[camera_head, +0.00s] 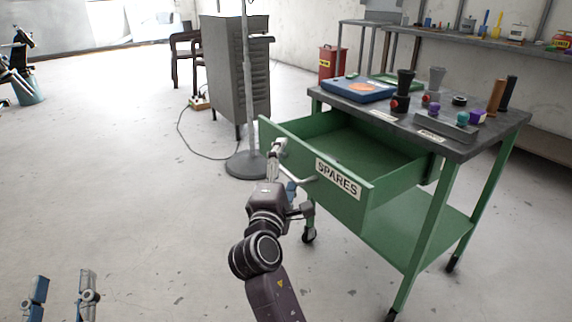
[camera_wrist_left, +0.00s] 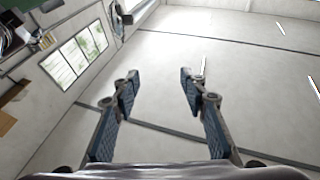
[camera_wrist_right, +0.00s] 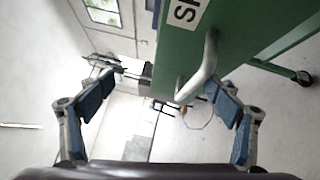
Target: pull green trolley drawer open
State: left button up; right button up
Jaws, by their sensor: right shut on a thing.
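The green trolley (camera_head: 431,235) stands at the right of the head view. Its drawer (camera_head: 345,192), labelled SPARES, is pulled well out toward the left, and the visible inside looks empty. The drawer handle (camera_wrist_right: 205,70) is a grey bar on the front panel, between my right fingers in the right wrist view. My right gripper (camera_head: 284,170) is at the drawer front, shut on this handle; my arm partly hides it in the head view. My left gripper (camera_head: 61,280) is open and empty, low at the left, far from the trolley; it also shows in the left wrist view (camera_wrist_left: 160,75).
A lamp-like stand with a round base (camera_head: 246,165) and a grey cabinet (camera_head: 235,75) are close behind the drawer. Jars, tools and a blue case (camera_head: 357,89) sit on the trolley top. The floor at front left is clear.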

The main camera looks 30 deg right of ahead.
pick_arm(q)
jog(key=shift+r, duration=0.15)
jog(key=shift+w+f+g+y, duration=0.2)
jog(key=shift+f+g, duration=0.1)
jog(key=shift+f, duration=0.35)
jog(key=shift+w+f+g+y, duration=0.1)
jog(key=shift+w+f+g, duration=0.15)
jog(key=shift+f, duration=0.35)
jog(key=shift+d+p, duration=0.1)
jog(key=shift+p, duration=0.2)
